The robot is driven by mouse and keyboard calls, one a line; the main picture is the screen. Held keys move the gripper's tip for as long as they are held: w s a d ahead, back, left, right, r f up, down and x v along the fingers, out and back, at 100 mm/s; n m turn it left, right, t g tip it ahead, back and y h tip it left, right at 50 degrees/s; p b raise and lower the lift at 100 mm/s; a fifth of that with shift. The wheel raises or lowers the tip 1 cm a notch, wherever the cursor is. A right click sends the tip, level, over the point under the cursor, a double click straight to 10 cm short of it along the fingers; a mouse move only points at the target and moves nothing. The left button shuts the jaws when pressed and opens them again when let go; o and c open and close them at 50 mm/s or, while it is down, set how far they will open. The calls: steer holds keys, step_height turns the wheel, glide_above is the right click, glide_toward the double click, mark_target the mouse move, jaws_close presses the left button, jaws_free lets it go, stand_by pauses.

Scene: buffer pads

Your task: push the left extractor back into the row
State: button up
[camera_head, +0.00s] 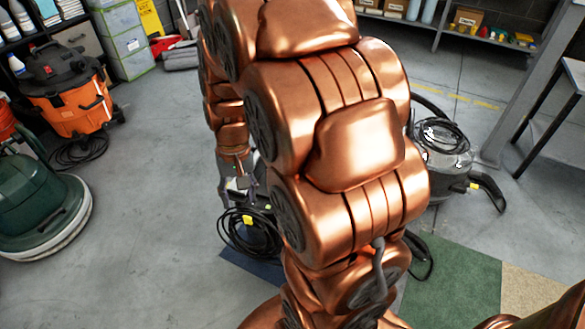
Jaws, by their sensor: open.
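A dark machine with a coiled black cable (245,240) and a yellow tag stands behind my arm, at the centre. Most of it is hidden by the arm. A grey canister machine (447,162) with a black cable coiled on top stands to the right of the arm. I cannot tell for sure which one is the left extractor. My gripper (238,188) points down beside the partly hidden machine, above its cable coil. Its grey fingers are apart and I see nothing between them. I cannot tell whether it touches the machine.
An orange and black vacuum (72,103) and a green floor buffer (42,215) stand at the left. Blue (240,265), green (455,283) and beige (530,285) mats lie on the floor. Shelves line the back. A metal post and table are at the right. Grey floor left of centre is clear.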

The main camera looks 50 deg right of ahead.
steer(key=w+d+f+m+t+p, duration=0.1)
steer(key=w+d+f+m, duration=0.1)
steer(key=w+d+f, duration=0.3)
steer(key=w+d+f+m, duration=0.1)
steer(key=w+d+m, duration=0.15)
steer(key=d, duration=0.55)
steer(key=w+d+f+m+t+p, duration=0.1)
steer(key=w+d+f+m, duration=0.1)
steer(key=d+f, duration=0.5)
steer(key=w+d+f+m+t, duration=0.1)
steer(key=d+f+m, duration=0.15)
steer(key=d, duration=0.75)
steer(key=shift+n, duration=0.5)
steer(key=x, duration=0.8)
steer(key=shift+d, duration=0.3)
jaws_close()
